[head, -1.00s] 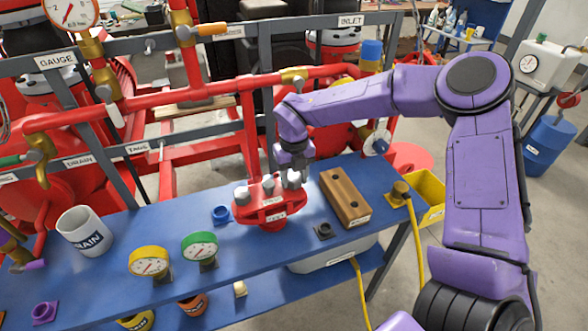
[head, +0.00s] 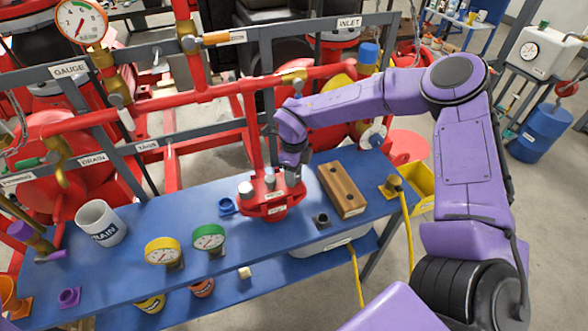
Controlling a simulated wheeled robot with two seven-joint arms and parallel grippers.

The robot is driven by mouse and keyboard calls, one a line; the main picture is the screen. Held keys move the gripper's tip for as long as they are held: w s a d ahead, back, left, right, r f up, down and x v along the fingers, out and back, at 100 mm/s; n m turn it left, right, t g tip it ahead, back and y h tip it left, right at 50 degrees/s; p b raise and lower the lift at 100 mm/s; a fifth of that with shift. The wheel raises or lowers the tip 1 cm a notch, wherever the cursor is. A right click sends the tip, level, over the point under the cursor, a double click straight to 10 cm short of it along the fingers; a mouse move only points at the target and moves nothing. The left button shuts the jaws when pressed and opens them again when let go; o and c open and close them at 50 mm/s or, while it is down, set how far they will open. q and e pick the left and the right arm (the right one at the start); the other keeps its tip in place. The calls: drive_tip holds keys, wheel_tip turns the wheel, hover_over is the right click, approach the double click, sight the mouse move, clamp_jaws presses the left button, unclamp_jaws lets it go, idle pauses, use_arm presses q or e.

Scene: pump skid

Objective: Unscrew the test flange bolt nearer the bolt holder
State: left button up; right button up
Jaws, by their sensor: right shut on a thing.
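The red test flange (head: 270,211) stands on the blue bench with grey bolts in its top. One bolt (head: 246,190) is at its left and another (head: 269,181) is near its middle. My right gripper (head: 293,171) comes down from above at the flange's right side. It is shut on the right-hand bolt (head: 293,180), the one nearer the bolt holder; the fingers partly hide it. I cannot tell how far the bolt is out of its hole. The bolt holder (head: 342,190), a wooden block with dark holes, lies just right of the flange. My left gripper is not in view.
Red pipes (head: 190,97) run behind the bench.

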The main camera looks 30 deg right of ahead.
drive_tip(key=o, duration=1.1)
drive_tip(key=shift+o, duration=0.2)
drive_tip(key=shift+r, duration=0.45)
wheel_tip(320, 180, up, 9)
drive_tip(key=b, duration=0.3)
drive_tip(key=shift+f, duration=0.2)
drive_tip(key=shift+r, duration=0.5)
